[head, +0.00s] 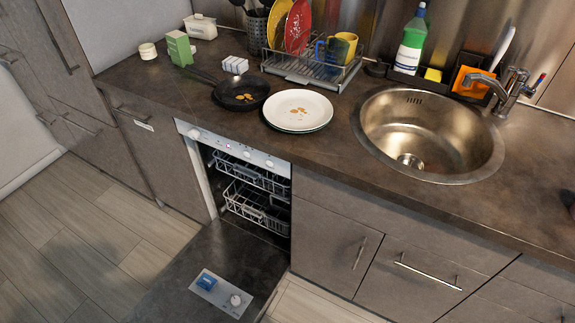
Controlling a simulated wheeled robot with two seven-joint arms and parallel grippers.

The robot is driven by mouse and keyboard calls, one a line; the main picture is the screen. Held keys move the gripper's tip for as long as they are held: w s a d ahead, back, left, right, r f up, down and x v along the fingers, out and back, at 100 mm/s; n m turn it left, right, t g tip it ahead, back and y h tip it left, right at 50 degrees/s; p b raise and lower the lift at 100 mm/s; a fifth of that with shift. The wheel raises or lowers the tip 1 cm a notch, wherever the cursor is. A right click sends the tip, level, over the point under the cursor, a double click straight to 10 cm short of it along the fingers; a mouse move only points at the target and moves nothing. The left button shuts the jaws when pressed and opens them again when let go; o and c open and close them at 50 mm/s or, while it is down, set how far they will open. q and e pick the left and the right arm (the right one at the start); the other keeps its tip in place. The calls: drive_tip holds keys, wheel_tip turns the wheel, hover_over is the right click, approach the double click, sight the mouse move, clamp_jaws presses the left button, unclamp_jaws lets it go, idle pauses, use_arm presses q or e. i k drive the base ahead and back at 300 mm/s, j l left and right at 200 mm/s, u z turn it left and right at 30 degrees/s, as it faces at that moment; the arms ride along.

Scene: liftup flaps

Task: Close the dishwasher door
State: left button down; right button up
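The dishwasher (248,190) is built in under the counter at the middle of the head view. Its door (190,277) is open, folded down low in front of the opening. The door's inner face shows a light panel with a blue part and a round cap. Two wire racks (252,203) sit inside the dark cavity, one above the other. The control strip (232,148) runs along the top of the opening. Neither gripper can be made out in the view.
Cabinets with bar handles (427,275) flank the dishwasher. The counter above holds a pan (241,93), a plate (298,109), a dish rack (311,71) and a sink (427,133). Wood floor (80,230) is clear at left. A small dark shape at the right edge is unclear.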

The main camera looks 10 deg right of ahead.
sight(244, 266)
drive_tip(key=k+j+z, duration=0.15)
drive_tip(key=j, duration=0.2)
drive_tip(key=k+j+z, duration=0.15)
drive_tip(key=j, duration=0.2)
drive_tip(key=k+j+z, duration=0.15)
drive_tip(key=j+z, duration=0.15)
drive_tip(key=j, duration=0.3)
drive_tip(key=k+j+z, duration=0.2)
drive_tip(key=j, duration=0.25)
drive_tip(key=i+j, duration=0.05)
drive_tip(key=i, duration=0.05)
